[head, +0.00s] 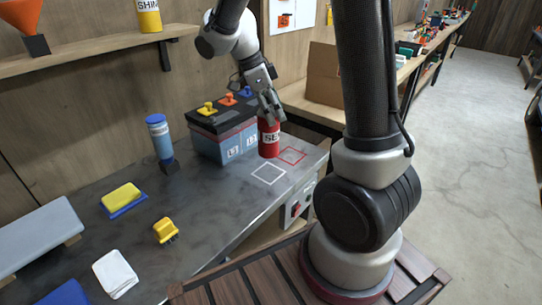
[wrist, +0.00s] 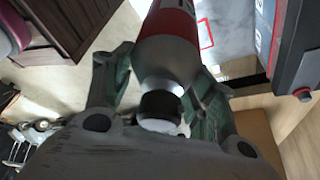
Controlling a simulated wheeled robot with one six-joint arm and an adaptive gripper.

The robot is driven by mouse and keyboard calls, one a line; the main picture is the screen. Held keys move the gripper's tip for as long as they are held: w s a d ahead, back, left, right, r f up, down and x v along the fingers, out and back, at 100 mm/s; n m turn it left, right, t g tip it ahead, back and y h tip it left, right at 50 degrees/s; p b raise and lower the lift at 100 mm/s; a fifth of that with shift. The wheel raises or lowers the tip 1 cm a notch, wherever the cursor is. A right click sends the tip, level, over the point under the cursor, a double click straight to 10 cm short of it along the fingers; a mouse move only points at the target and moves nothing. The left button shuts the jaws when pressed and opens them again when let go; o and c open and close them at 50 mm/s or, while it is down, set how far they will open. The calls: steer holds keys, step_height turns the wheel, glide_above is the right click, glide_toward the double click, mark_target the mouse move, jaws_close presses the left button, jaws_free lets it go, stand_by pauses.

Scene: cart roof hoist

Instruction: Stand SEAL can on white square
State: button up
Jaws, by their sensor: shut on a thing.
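The SEAL can (head: 269,140) is red with a white label, upright at the bench's right end. It also shows between the fingers in the wrist view (wrist: 168,50). My gripper (head: 269,114) comes from above and is shut on the can's top; it also shows in the wrist view (wrist: 160,88). The white square (head: 268,173) is an outline on the grey bench, just in front of the can and empty. I cannot tell whether the can's base touches the bench.
A red outlined square (head: 292,156) lies right of the can. A box with coloured knobs (head: 222,130) stands close on its left. The bench edge is near the white square.

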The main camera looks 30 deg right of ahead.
mark_target(273, 134)
step_height(273, 134, down, 8)
steer(key=shift+r, duration=0.1)
stand_by(0.4)
steer(key=o, duration=1.6)
steer(key=v, duration=1.1)
steer(key=shift+a+r, duration=0.1)
steer(key=shift+r, duration=0.25)
steer(key=s+r+n, duration=0.1)
steer(key=s+d+r+n+y, duration=0.1)
steer(key=s+d+r+n+t, duration=0.1)
steer(key=s+r+n, duration=0.1)
steer(key=shift+s+d, duration=0.1)
steer(key=s+d+r+n+t+y, duration=0.1)
steer(key=s+n+t, duration=0.1)
steer(key=s+n, duration=0.6)
steer(key=s+d+r+n+t+y, duration=0.2)
steer(key=s+n+t, duration=0.1)
steer(key=s+n, duration=0.6)
steer(key=shift+d+r+n, duration=0.25)
steer(key=shift+r+n, duration=0.1)
steer(key=shift+n, duration=0.45)
